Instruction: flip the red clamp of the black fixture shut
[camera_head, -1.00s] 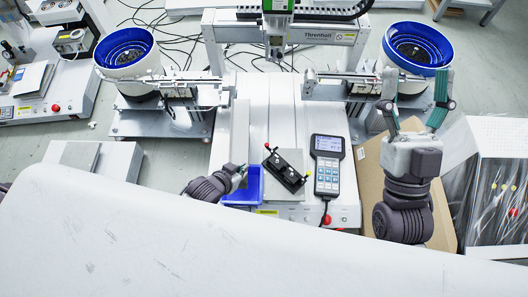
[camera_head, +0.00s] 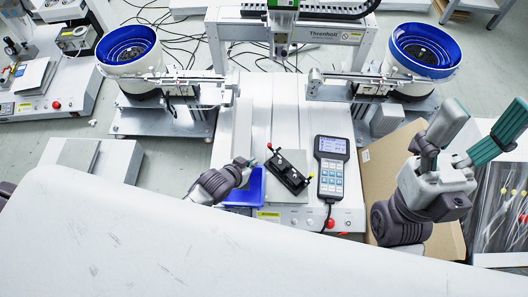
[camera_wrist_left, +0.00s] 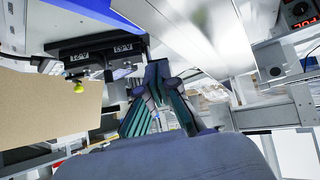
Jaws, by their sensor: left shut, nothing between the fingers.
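The black fixture (camera_head: 288,176) lies tilted on a grey plate on the white machine bed. Its red clamp knob (camera_head: 269,146) stands out at the upper left end, and a yellow knob shows at the lower right end. My left gripper (camera_head: 249,162) is shut and empty, just left of the fixture and below the red knob, seemingly apart from it. In the left wrist view its teal fingers (camera_wrist_left: 158,98) are together, with a yellow knob (camera_wrist_left: 78,87) to their left; the red knob is not clear there. My right gripper (camera_head: 478,130) is open and empty at the right, away from the fixture.
A blue bin (camera_head: 247,192) sits under my left gripper, beside the fixture. A handheld keypad (camera_head: 331,168) stands right of the fixture. The gantry (camera_head: 335,35) spans behind, with feeder bowls on both sides. A cardboard box (camera_head: 378,180) lies near my right arm.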

